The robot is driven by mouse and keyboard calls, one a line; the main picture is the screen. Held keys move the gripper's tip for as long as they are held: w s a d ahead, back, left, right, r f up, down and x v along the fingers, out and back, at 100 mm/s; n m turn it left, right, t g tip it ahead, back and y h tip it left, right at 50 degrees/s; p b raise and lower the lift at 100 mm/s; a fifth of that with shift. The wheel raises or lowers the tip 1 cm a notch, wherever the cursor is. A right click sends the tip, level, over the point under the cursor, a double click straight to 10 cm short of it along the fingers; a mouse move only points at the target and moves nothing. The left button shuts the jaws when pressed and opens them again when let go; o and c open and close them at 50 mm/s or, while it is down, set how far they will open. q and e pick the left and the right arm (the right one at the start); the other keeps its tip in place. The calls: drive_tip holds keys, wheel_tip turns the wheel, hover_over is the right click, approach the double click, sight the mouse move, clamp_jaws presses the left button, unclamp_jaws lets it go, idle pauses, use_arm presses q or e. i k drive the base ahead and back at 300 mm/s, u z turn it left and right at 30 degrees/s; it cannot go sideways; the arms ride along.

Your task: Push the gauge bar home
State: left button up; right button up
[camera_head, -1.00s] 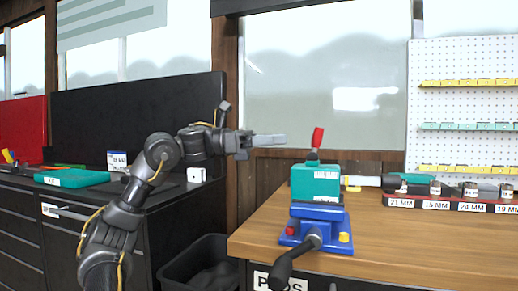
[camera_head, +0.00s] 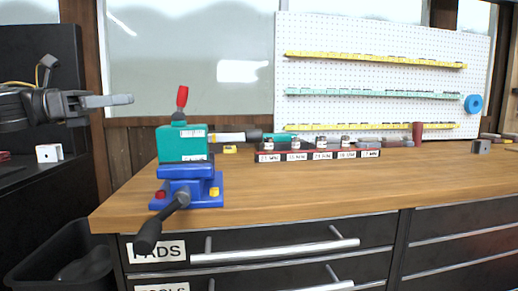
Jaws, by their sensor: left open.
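A teal block (camera_head: 183,144) with a red upright lever (camera_head: 182,97) sits on a blue vise (camera_head: 190,186) near the left end of the wooden bench. A bar with a pale middle and a dark green end (camera_head: 231,137) sticks out to the right of the block; I take it to be the gauge bar. How deep it sits in the block is hidden. My left gripper (camera_head: 113,100) is open and empty, up and to the left of the block, apart from it, its fingers pointing right. My right gripper is not in view.
A rack of labelled sockets (camera_head: 318,155) stands behind and right of the vise. The vise handle (camera_head: 161,222) juts over the bench's front edge. A pegboard (camera_head: 385,75) stands behind. The bench (camera_head: 330,188) is clear in front. A black bin (camera_head: 62,260) is at lower left.

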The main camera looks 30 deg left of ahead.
sight(251, 136)
drive_tip(key=k, duration=1)
